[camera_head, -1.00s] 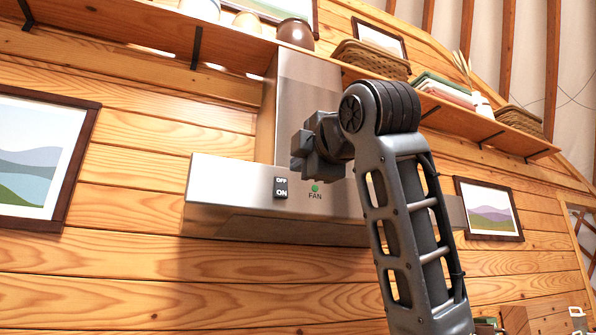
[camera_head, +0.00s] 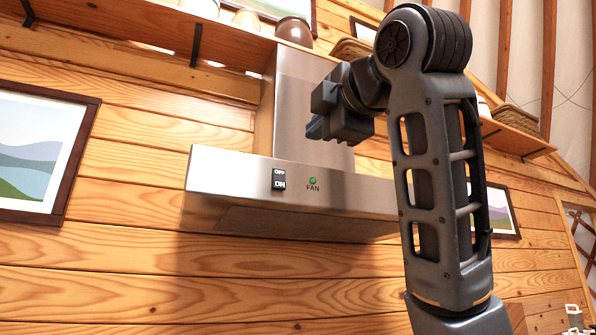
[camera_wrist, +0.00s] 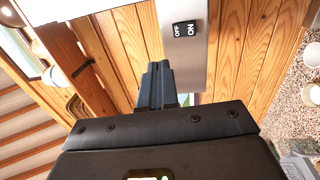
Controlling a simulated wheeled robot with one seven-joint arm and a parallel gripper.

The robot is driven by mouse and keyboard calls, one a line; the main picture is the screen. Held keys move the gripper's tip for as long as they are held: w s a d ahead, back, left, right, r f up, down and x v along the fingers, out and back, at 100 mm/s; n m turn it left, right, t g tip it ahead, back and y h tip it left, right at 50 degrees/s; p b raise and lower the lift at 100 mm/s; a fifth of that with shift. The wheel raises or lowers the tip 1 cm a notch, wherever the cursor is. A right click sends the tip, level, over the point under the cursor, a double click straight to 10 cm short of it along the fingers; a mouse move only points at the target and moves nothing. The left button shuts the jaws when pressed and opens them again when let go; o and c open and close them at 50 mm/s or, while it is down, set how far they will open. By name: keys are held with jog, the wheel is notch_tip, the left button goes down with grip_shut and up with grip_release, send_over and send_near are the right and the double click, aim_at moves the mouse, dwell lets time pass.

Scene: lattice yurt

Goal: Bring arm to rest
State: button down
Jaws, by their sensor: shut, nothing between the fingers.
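My gripper (camera_head: 318,128) is shut and empty, raised in front of the range hood's upper part in the head view. In the wrist view my gripper (camera_wrist: 158,82) points at the hood and the plank wall, its fingers together. The steel range hood (camera_head: 240,185) hangs on the wall. The switch also shows in the wrist view (camera_wrist: 185,42), apart from my fingers. My arm hides the hood's right end.
A wooden shelf (camera_head: 130,35) with jars and baskets runs above the hood, close to my arm. Framed pictures hang left (camera_head: 42,155) and right (camera_head: 501,210), the right one partly behind my arm. The plank wall (camera_head: 200,280) below the hood is bare.

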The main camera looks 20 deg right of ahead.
jog(key=shift+f, duration=0.1)
jog(key=w+f+m+y, duration=0.15)
jog(key=w+f, duration=0.35)
jog(key=f, duration=0.7)
jog(key=w+f+m, duration=0.3)
jog(key=w+f, duration=0.1)
jog(key=f, duration=0.7)
jog(key=s+f+m+g, duration=0.1)
jog(key=s+f+m, duration=0.2)
jog(key=f, duration=1.1)
jog(key=s+f+m+g, duration=0.1)
jog(key=s+f+m, duration=0.2)
jog(key=f, duration=1.1)
jog(key=s+f+m+g+h, duration=0.1)
jog(key=s+f+m, duration=0.1)
jog(key=s+f, duration=0.7)
jog(key=s+f+m+h, duration=0.1)
jog(key=s+f+m, duration=0.2)
jog(key=s+f, duration=0.65)
jog(key=s+r+m+g, duration=0.1)
jog(key=s+r+m, duration=0.1)
jog(key=s, duration=2.1)
jog(key=shift+s+d+g, duration=0.3)
jog(key=shift+s, duration=0.05)
